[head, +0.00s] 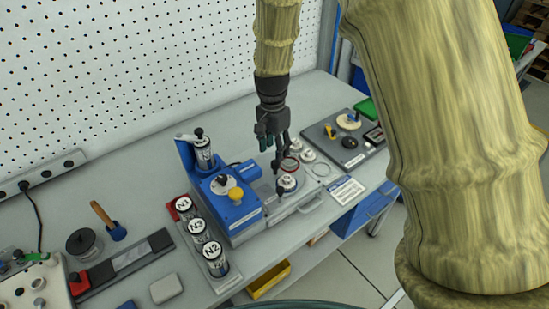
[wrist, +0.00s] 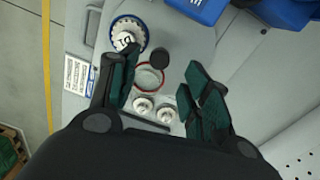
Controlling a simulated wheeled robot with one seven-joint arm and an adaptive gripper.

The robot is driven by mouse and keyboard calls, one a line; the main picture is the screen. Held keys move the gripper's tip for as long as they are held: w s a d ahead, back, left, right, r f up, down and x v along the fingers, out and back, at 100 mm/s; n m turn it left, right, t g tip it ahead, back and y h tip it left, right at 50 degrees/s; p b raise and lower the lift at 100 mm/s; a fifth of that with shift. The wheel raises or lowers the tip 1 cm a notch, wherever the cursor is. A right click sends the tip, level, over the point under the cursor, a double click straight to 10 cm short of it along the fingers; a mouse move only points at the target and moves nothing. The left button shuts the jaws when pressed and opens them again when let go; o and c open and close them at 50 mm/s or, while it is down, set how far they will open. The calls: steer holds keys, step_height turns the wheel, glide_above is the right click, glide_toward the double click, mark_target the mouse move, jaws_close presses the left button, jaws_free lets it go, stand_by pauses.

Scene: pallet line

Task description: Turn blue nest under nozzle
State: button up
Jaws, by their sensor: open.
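The blue nest (wrist: 119,23), a round holder with a blue-toned toothed rim, shows at the upper left in the wrist view. It holds a small labelled metal part (wrist: 124,40). In the head view this part (head: 287,181) stands at the front right of the blue machine (head: 232,205). The nozzle itself I cannot make out. A red-ringed nest (wrist: 149,88) lies behind it and looks empty. My gripper (head: 272,150) is open and empty above the plate. In the wrist view my gripper (wrist: 163,77) has its fingers apart, one overlapping the blue nest's edge in the picture.
Two small metal parts (wrist: 154,111) stand beside the red-ringed nest. Canisters N1, N3 and N2 (head: 198,228) stand in a row left of the machine. A grey tray (head: 325,145) with small items lies behind right. A pegboard wall (head: 130,60) closes the back.

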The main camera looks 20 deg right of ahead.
mark_target(275, 169)
steer(key=shift+s+f+p, duration=0.1)
steer(key=shift+f+p, duration=0.65)
steer(key=shift+f, duration=2.05)
jaws_close()
